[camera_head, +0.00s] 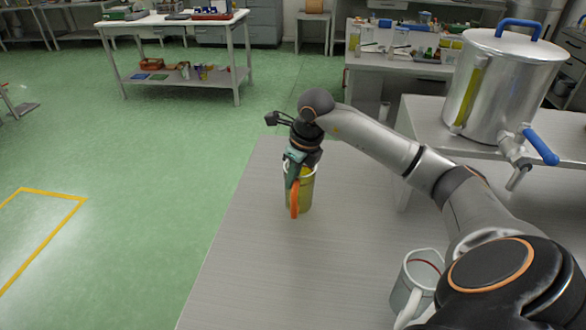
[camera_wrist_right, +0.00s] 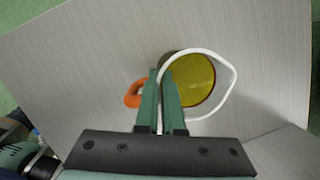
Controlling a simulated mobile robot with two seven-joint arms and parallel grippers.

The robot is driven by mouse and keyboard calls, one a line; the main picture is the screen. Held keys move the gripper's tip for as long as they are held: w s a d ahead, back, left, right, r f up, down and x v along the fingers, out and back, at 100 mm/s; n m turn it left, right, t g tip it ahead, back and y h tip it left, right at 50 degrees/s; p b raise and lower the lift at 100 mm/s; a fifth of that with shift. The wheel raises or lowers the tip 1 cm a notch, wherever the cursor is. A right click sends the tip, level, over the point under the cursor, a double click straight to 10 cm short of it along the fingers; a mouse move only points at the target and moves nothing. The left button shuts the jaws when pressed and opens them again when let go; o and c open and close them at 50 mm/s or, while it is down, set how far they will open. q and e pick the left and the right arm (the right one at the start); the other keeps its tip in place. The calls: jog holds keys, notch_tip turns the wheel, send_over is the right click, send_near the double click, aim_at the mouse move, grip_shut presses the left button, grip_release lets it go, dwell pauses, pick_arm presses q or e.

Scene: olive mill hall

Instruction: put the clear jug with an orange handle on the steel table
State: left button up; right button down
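The clear jug with an orange handle (camera_head: 305,192) holds yellow-green liquid and stands upright at the left part of the steel table (camera_head: 270,258). I cannot tell whether its base touches the top. My right gripper (camera_head: 296,172) points down at its rim on the handle side. In the right wrist view, the fingers of my right gripper (camera_wrist_right: 162,92) are close together with the pale rim of the jug (camera_wrist_right: 226,64) between them. One finger is outside by the orange handle (camera_wrist_right: 133,94), the other inside over the liquid. My left gripper is not in view.
A second, pale jug (camera_head: 411,284) stands on the table near my right arm. A large steel tank (camera_head: 506,85) with blue handles and a tap stands on a surface at right. The table's left edge is close to the jug; its middle is bare.

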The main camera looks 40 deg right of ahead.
dwell(0.3)
jog(key=c, duration=1)
grip_release()
jog(key=shift+c, duration=0.2)
jog(key=v, duration=1.2)
